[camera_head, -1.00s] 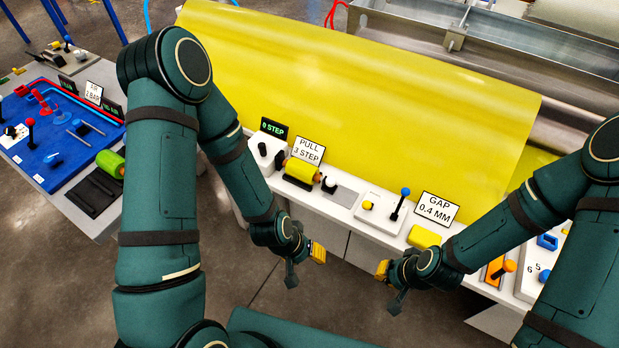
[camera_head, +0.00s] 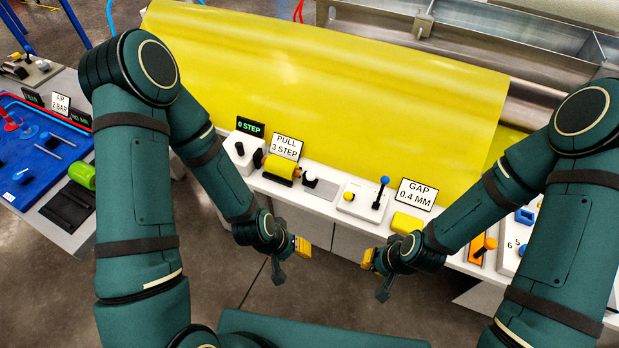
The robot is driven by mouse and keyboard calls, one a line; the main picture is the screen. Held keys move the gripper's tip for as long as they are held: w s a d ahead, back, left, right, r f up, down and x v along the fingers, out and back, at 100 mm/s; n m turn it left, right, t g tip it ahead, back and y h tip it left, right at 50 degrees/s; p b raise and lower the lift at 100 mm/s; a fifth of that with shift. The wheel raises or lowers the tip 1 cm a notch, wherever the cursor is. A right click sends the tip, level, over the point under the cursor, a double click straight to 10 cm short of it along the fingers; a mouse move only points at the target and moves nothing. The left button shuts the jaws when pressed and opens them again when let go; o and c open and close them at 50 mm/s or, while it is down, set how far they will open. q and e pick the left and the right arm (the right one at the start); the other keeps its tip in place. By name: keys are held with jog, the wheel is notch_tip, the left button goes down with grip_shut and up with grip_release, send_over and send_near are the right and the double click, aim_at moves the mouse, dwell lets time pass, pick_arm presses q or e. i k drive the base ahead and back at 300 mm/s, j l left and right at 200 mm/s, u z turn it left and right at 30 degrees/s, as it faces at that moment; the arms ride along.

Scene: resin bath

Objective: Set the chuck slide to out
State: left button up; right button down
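No part in view is labelled as the chuck slide. On the white bench, a yellow roller (camera_head: 282,167) lies in a dark cradle below the "PULL 3 STEP" sign (camera_head: 286,147). A small black holder (camera_head: 310,179) stands just right of it by a grey plate (camera_head: 322,189); this may be the chuck slide, but its setting cannot be read. My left gripper (camera_head: 302,247) hangs in front of the bench, below and apart from these parts. My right gripper (camera_head: 369,260) hangs further right, also clear of the bench. Both have yellow tips; nothing visible is held, and their finger gaps cannot be made out.
A blue-knobbed lever (camera_head: 381,191) and a yellow block (camera_head: 406,223) stand near the "GAP 0.4 MM" sign (camera_head: 416,194). A yellow sheet (camera_head: 330,95) rises behind them. A table with a blue tray (camera_head: 75,150) is at left. The floor between my arms is clear.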

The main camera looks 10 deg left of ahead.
aim_at(308, 180)
jog(key=i+j+z, duration=0.15)
jog(key=z, duration=0.35)
jog(key=i+j+z, duration=0.15)
jog(key=j+z, duration=0.3)
jog(key=l, duration=0.15)
